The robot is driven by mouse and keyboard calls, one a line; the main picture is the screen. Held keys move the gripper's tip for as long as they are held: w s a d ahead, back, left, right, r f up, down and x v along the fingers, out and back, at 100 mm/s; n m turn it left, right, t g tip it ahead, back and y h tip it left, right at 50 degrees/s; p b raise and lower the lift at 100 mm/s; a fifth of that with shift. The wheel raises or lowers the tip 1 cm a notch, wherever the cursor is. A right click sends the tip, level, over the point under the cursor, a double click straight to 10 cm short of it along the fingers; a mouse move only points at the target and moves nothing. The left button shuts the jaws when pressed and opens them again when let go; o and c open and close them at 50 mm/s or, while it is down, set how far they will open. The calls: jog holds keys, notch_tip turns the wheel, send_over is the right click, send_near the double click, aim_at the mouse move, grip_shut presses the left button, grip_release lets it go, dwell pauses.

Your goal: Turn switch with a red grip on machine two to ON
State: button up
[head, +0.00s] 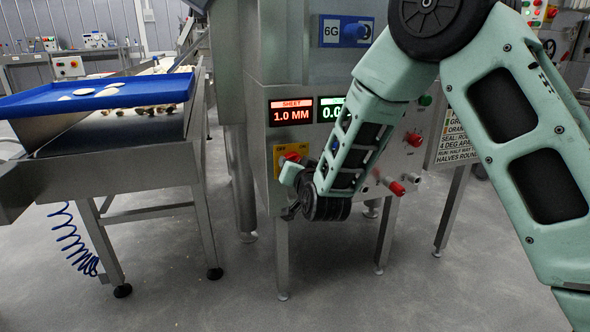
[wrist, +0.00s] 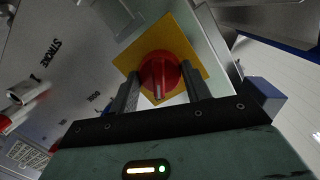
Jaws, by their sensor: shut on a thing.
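The switch's red grip (wrist: 159,74) sits on a yellow square plate (wrist: 187,42) in the wrist view. Its raised bar carries a pale mark at the end nearer my wrist. The two fingers of my gripper (wrist: 160,88) stand on either side of the red grip and are shut on it. In the head view the red grip (head: 292,156) and yellow plate (head: 278,161) are on the steel machine's front (head: 262,205), below the displays. My gripper (head: 294,180) is there, largely hidden by my wrist. Most of the plate's lettering is covered, so I cannot read the switch's position.
Above the switch are a red "SHEET 1.0 MM" display (head: 291,112) and a partly hidden green display (head: 329,109). Other red knobs (head: 397,188) are right of my forearm. A conveyor with a blue tray (head: 120,92) stands left. The floor (head: 190,290) in front is clear.

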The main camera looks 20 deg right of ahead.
jog(key=shift+f+m, duration=0.1)
jog(key=shift+m, duration=0.6)
jog(key=o, duration=1)
jog(key=shift+c, duration=0.2)
jog(key=shift+s, duration=0.1)
jog(key=s+r+p, duration=0.2)
jog(key=s+p, duration=1.3)
jog(key=s, duration=0.2)
jog(key=shift+p, duration=0.3)
